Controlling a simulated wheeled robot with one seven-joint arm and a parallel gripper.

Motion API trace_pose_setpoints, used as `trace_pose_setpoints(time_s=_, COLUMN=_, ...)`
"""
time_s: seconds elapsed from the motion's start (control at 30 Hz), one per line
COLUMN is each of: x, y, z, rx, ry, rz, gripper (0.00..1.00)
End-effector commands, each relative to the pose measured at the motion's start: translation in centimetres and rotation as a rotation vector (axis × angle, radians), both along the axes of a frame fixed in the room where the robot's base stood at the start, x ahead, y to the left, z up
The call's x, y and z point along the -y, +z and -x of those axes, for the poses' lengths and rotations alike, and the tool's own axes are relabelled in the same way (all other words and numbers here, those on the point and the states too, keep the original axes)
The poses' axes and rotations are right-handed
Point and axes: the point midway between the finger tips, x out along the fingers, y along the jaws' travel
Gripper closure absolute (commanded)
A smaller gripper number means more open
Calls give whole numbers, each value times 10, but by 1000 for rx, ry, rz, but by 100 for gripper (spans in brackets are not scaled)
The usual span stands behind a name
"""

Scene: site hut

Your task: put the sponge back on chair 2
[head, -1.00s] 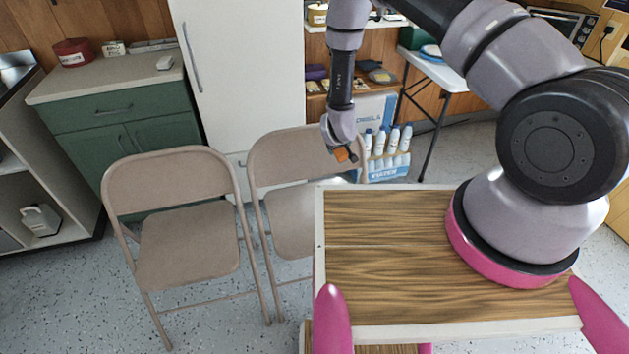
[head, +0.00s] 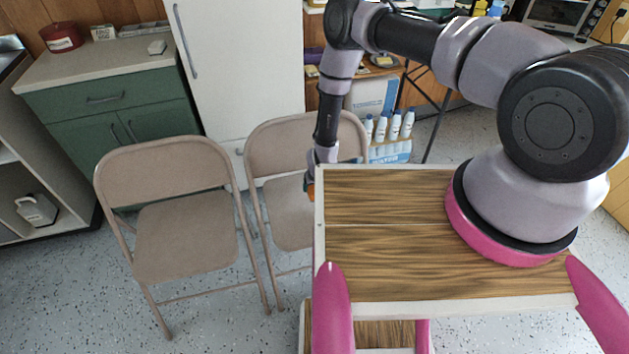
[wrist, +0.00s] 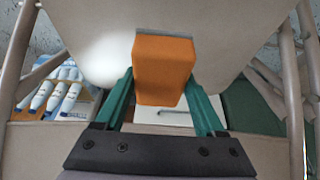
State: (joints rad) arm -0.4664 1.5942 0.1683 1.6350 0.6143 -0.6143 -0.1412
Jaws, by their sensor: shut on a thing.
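The sponge (wrist: 164,72) is an orange block with a grey layer along one edge. In the wrist view it sits between the two green fingers of my gripper (wrist: 162,80), which is shut on it. Behind it is the pale seat (wrist: 235,25) of a folding chair. In the head view my gripper (head: 311,184) is low over the right-hand beige chair (head: 286,218), with only a bit of orange showing. The table edge partly hides that seat. I cannot tell whether the sponge touches the seat. No number shows on either chair.
A second beige folding chair (head: 185,235) stands empty at the left. The wood-topped table (head: 385,260) is close on the right of my gripper. Behind are a white cabinet (head: 240,70), a green cabinet (head: 105,100) and several bottles (head: 393,125).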

Motion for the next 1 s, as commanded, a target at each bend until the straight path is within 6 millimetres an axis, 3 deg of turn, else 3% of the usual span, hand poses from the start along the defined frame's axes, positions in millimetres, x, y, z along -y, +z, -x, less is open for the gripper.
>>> trace_pose_setpoints(time_s=0.5, x=0, y=-56, z=0, rx=0, ry=0, rz=0, gripper=89)
trace_pose_setpoints(time_s=1.0, x=0, y=-63, z=0, rx=0, ry=0, rz=0, gripper=89)
